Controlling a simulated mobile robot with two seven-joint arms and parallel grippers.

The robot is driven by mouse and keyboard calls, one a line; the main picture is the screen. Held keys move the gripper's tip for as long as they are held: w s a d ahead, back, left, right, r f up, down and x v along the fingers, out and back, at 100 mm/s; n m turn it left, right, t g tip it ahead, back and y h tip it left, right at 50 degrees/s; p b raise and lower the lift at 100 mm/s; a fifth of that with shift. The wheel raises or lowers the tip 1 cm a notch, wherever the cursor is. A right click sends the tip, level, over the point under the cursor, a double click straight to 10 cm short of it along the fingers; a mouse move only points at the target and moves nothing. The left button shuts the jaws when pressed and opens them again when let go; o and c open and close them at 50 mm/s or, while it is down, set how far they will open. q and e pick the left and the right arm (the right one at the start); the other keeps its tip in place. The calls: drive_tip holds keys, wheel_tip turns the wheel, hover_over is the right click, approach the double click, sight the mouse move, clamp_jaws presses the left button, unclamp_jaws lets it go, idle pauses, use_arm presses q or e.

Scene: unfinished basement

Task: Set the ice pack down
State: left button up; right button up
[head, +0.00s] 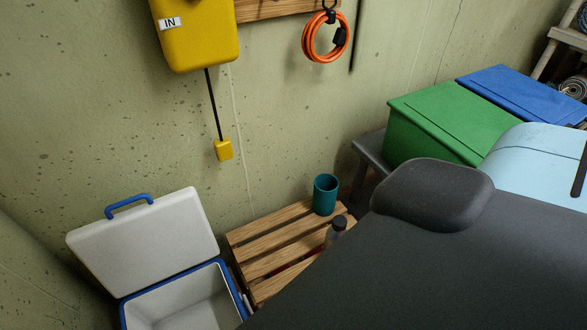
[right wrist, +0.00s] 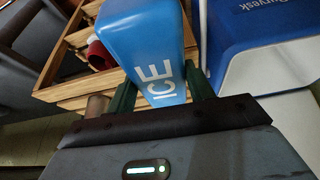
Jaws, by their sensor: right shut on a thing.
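The blue ice pack (right wrist: 145,40), with white ICE lettering, is held between the two dark green fingers of my right gripper (right wrist: 160,90) in the right wrist view. Behind it in that view are a slatted wooden surface (right wrist: 60,97) on the left and a blue and white cooler (right wrist: 235,45) on the right. I cannot tell whether the pack touches either. In the head view the cooler (head: 143,243) stands at lower left with its lid up, and the visible part of its inside looks empty. The right gripper and pack do not show there. My left gripper is in neither view.
The slatted wooden stand (head: 262,242) beside the cooler bears a teal cup (head: 325,196) and a dark-capped bottle (head: 337,230). A red object (right wrist: 99,53) shows in the right wrist view. Green (head: 440,120) and blue (head: 520,90) bins stand further right. A large dark shape covers the lower right.

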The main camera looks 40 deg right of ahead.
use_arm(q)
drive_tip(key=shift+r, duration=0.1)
use_arm(e)
drive_tip(key=w+r+p, duration=0.1)
drive_tip(key=w+r, duration=0.7)
drive_tip(key=r, duration=0.2)
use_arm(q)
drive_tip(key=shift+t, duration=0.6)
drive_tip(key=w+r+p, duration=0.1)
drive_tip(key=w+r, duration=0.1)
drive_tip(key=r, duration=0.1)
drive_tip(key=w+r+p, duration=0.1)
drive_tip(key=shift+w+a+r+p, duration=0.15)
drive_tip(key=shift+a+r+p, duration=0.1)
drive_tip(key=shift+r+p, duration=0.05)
use_arm(e)
wheel_tip(320, 180, up, 25)
drive_tip(key=w+d+n+y, duration=0.1)
drive_tip(key=w+d+n, duration=0.1)
drive_tip(key=n, duration=0.1)
drive_tip(key=shift+w+r, duration=0.2)
drive_tip(key=shift+w, duration=0.2)
